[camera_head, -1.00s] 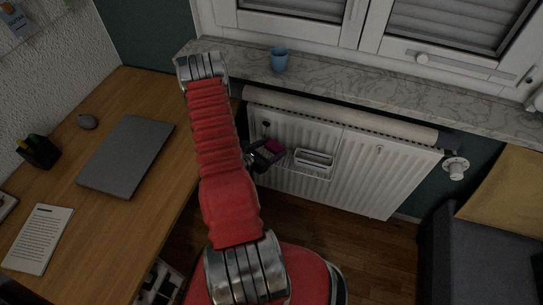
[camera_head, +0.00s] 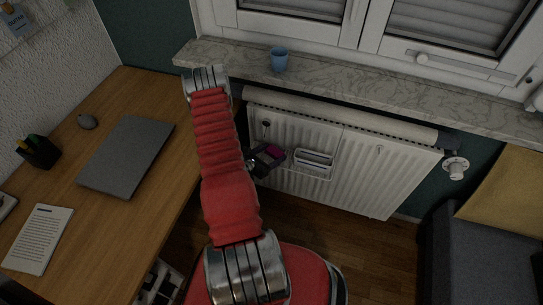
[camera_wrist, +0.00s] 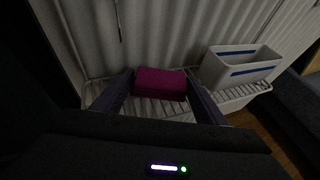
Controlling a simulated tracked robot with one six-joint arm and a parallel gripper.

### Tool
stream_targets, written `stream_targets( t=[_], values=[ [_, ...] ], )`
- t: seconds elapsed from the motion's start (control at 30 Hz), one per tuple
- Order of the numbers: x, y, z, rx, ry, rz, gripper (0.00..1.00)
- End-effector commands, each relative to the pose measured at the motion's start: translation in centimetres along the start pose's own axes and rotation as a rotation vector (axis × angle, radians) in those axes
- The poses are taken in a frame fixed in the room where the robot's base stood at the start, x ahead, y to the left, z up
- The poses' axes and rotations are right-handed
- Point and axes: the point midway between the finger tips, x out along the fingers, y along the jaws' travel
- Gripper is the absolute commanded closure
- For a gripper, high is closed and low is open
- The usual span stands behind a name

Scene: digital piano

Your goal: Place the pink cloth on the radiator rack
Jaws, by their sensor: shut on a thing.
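The pink cloth (camera_wrist: 160,80) is a small folded block between the two fingers of my gripper (camera_wrist: 159,88) in the wrist view. My gripper is shut on it. The cloth appears over the left part of the white wire radiator rack (camera_wrist: 232,96); I cannot tell whether it touches the rack's bars. In the head view, a bit of the cloth (camera_head: 273,151) shows at my gripper (camera_head: 275,158), in front of the radiator's left half. The rack (camera_head: 302,173) is partly hidden there by my gripper.
A white box with blue stripes (camera_wrist: 240,66) stands on the rack right of the cloth. The white radiator (camera_head: 370,175) is behind it, under the marble sill (camera_head: 400,95) with a blue cup (camera_head: 279,60). A wooden desk (camera_head: 95,95) is at the left.

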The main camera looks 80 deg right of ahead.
Motion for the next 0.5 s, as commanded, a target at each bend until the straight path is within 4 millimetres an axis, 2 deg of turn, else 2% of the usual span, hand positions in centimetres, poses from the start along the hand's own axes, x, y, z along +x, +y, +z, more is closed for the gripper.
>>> stream_targets(
  t=[0.17, 0.2, 0.43, 0.5],
  values=[
    [0.03, 0.01, -0.13, 0.000, 0.000, 0.000, 0.56],
    [0.05, 0.02, -0.18, 0.000, 0.000, 0.001, 0.33],
    [0.02, 0.03, -0.15, 0.000, 0.000, 0.001, 0.17],
    [0.02, 0.03, -0.15, -0.001, 0.000, 0.001, 0.16]
  ],
)
